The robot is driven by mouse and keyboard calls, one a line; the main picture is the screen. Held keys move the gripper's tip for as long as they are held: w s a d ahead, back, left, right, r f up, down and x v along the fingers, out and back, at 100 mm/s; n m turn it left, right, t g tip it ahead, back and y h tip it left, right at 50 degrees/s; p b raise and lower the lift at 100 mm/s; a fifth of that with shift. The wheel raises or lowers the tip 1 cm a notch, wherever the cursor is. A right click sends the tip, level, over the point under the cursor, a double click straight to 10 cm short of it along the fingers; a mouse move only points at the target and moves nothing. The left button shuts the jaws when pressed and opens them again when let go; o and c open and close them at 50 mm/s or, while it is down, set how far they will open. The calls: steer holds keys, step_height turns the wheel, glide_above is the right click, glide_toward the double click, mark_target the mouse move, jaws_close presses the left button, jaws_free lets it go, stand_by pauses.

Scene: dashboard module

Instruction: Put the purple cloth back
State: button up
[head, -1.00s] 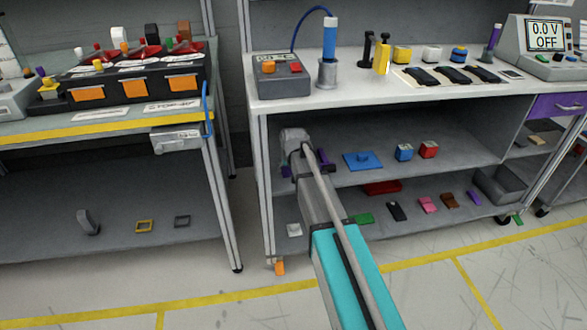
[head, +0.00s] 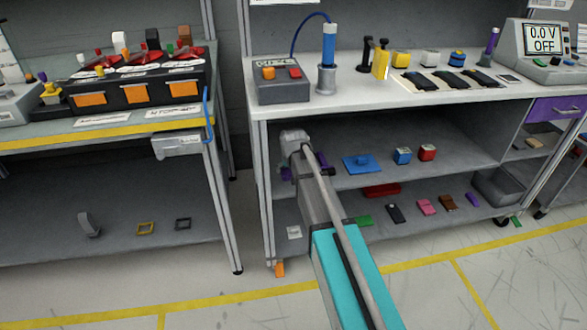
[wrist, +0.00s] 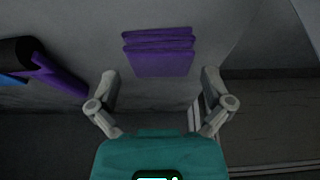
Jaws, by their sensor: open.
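The purple cloth (wrist: 160,62) lies folded in layers on a grey surface in the wrist view, ahead of my gripper and centred between its fingers. My gripper (wrist: 160,76) is open, with one finger on each side and nothing visibly held. I cannot tell whether the fingertips touch the surface. In the head view my arm reaches to the left end of the bench's middle shelf (head: 450,157). A purple patch (head: 286,173) shows beside my arm there, probably the cloth, mostly hidden. My fingers are hidden in that view.
A second purple piece (wrist: 62,78) and a black roll lie left in the wrist view. The lower shelf holds several small items. The bench leg (head: 264,195) stands close left of my arm.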

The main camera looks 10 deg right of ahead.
mark_target(289, 171)
steer(key=p+v, duration=0.2)
steer(key=v, duration=0.1)
steer(key=shift+r+p, duration=0.25)
steer(key=shift+p, duration=0.15)
steer(key=s, duration=1.2)
steer(key=shift+s, duration=0.15)
steer(key=s+d+f+g, duration=0.1)
steer(key=s+g, duration=0.3)
steer(key=s, duration=1.1)
steer(key=shift+d+f+g, duration=0.25)
steer(key=shift+g, duration=0.05)
